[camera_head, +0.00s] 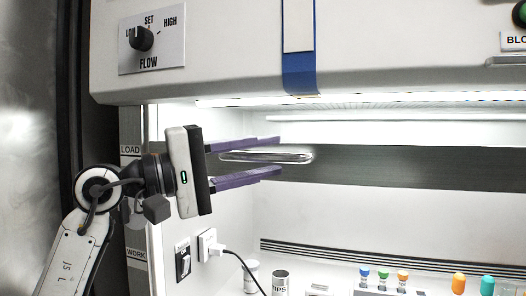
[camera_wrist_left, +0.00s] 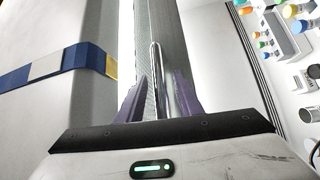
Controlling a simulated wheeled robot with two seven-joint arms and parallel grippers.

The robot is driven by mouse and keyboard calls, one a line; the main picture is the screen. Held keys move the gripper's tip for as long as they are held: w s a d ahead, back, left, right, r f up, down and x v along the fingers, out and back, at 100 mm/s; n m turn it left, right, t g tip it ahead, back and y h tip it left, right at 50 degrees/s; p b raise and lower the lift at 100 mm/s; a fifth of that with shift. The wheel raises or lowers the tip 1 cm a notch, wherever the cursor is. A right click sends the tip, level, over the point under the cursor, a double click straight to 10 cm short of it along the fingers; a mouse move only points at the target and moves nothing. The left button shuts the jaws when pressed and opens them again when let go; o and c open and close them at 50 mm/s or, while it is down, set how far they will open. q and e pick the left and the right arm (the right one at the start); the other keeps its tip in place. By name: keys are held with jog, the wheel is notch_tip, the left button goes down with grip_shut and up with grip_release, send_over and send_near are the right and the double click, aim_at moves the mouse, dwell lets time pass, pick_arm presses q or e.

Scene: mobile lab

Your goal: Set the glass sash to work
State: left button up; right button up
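The glass sash shows as a grey strip (camera_head: 400,165) across the cabinet opening, about level with the LOAD label (camera_head: 130,150). The WORK label (camera_head: 136,253) is lower on the left frame. A shiny metal handle bar (camera_head: 295,157) runs along the strip; it also shows in the left wrist view (camera_wrist_left: 155,65). My left gripper (camera_head: 278,156) is open, with its purple fingers above and below the left part of the bar. In the left wrist view the bar lies between the fingers, with gaps visible on both sides. My right gripper is out of view.
A FLOW knob (camera_head: 141,38) and a blue strap (camera_head: 300,75) are on the cabinet front above. Inside stand jars (camera_head: 280,284), colour-capped vials (camera_head: 382,275) and bottles (camera_head: 459,283). A plug with a black cord (camera_head: 209,245) is on the side wall below my left gripper.

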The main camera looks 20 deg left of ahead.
pick_arm(q)
jog(key=shift+w+d, duration=0.1)
grip_shut()
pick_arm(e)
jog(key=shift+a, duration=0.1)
pick_arm(q)
jog(key=shift+f, duration=0.1)
notch_tip(320, 180, down, 25)
jog(key=b, duration=2.2)
jog(key=shift+f, duration=0.15)
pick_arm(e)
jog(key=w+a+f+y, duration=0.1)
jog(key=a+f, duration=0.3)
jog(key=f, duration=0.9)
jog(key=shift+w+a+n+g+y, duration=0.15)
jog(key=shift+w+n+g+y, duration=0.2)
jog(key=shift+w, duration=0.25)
pick_arm(q)
grip_release()
